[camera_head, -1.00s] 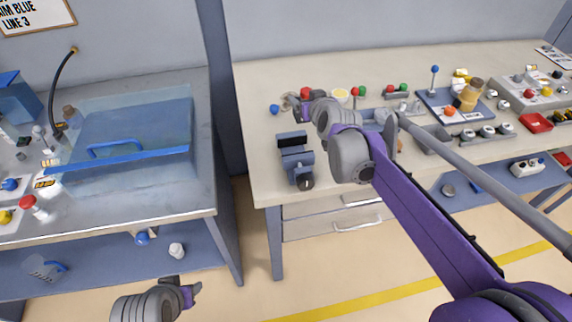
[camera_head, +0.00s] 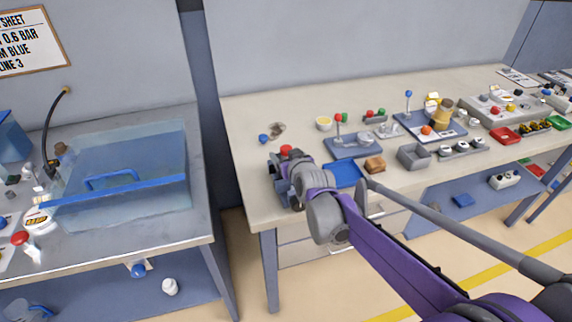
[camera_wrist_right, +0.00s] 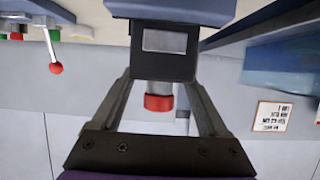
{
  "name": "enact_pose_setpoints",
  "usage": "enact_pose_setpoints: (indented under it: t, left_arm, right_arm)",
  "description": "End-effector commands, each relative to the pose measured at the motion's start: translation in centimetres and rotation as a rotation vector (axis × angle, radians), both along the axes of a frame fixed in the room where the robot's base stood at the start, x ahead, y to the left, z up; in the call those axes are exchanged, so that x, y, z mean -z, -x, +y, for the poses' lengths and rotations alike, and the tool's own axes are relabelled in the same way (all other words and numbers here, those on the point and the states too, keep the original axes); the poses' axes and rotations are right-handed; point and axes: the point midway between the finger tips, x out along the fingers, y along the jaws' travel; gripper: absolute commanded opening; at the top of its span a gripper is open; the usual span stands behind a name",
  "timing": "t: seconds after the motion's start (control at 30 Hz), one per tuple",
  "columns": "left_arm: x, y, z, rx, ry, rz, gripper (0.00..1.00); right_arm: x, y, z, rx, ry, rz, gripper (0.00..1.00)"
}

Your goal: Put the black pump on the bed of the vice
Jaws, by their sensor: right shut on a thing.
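The black pump (camera_wrist_right: 165,62) is a dark block with a pale plate and a red cap (camera_wrist_right: 158,103). My right gripper (camera_wrist_right: 160,78) is shut on it, one finger on each side. In the head view only the pump's red cap (camera_head: 286,150) shows clearly, beside my right wrist. The blue vice (camera_head: 280,187) stands at the bench's front left corner, largely hidden by my wrist. In the wrist view a blue-grey body, seemingly the vice (camera_wrist_right: 170,9), meets the pump's edge. I cannot tell whether they touch. My left gripper is out of view.
A blue ball-ended part (camera_head: 263,139) lies behind the vice. To its right are a lever stand (camera_head: 350,147), a blue tray (camera_head: 343,174), a brown block (camera_head: 375,164) and a grey bin (camera_head: 413,157). A clear blue-edged tank (camera_head: 125,170) stands on the left bench.

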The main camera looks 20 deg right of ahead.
Motion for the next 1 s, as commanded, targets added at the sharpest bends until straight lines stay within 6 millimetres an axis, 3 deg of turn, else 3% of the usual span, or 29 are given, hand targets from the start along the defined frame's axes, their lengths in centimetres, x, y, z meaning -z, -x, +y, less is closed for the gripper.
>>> enact_pose_setpoints:
  t: [0.2, 0.6, 0.63, 0.73, 1.0]
  left_arm:
    - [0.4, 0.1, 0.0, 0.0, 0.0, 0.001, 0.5]
    - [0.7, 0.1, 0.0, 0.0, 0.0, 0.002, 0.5]
    - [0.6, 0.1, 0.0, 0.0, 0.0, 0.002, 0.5]
    - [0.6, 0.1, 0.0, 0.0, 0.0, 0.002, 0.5]
    - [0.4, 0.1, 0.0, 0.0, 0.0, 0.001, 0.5]
  right_arm:
    - [2.8, 0.0, 0.0, 0.0, 0.0, -0.001, 0.07]
    - [3.3, 0.0, 0.0, 0.0, 0.0, 0.0, 0.07]
    - [3.3, 0.0, 0.0, 0.0, 0.0, 0.0, 0.82]
    - [3.2, 0.0, 0.0, 0.0, 0.0, 0.0, 1.0]
    - [3.0, 0.0, 0.0, 0.0, 0.0, 0.0, 1.0]
